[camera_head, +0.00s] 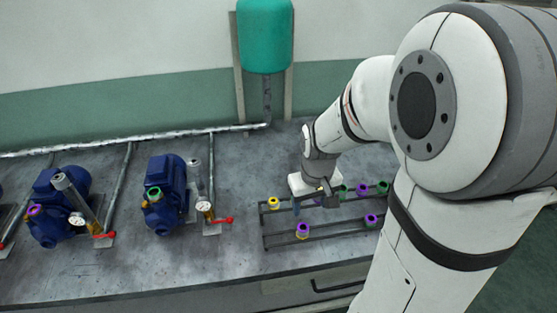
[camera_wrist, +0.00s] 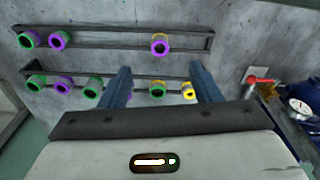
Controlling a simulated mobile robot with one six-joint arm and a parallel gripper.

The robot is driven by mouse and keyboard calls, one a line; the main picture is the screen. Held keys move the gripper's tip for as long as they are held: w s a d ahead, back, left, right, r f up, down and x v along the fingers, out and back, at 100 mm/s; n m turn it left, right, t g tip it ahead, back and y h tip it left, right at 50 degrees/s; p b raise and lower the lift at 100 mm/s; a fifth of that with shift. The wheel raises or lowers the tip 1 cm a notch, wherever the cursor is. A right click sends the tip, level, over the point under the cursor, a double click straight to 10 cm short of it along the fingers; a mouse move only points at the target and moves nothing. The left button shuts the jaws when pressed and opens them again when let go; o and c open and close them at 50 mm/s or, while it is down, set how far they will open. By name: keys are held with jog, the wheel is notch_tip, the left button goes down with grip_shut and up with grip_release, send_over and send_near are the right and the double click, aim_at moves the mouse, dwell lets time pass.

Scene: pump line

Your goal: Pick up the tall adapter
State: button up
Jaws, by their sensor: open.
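Several short coloured adapters sit on a two-rail rack; I cannot tell for sure which is the tall adapter. In the wrist view, a purple-and-yellow adapter (camera_wrist: 160,45) is alone on the right of the far rail. On the near rail, a green-and-yellow adapter (camera_wrist: 157,89) and a yellow adapter (camera_wrist: 189,91) show between my fingers. My gripper (camera_wrist: 162,80) is open, its two blue fingers pointing at the rack, with nothing visibly held. In the head view my gripper (camera_head: 324,196) is over the back rail, hiding part of it.
The rack (camera_head: 285,243) stands on a grey bench (camera_head: 120,268). Other green and purple adapters (camera_wrist: 63,85) sit at the rack's left in the wrist view. Blue pumps (camera_head: 167,190) with gauges and a red-handled valve (camera_head: 222,220) stand left of the rack. The bench front is clear.

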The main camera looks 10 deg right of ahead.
jog(key=g, duration=0.1)
send_over(303, 227)
jog(key=shift+n, duration=0.4)
notch_tip(303, 227, down, 8)
jog(key=shift+s+r, duration=0.1)
jog(key=shift+r, duration=0.05)
jog(key=shift+f+p, duration=0.3)
jog(key=shift+f, duration=3.9)
jog(key=c, duration=1.1)
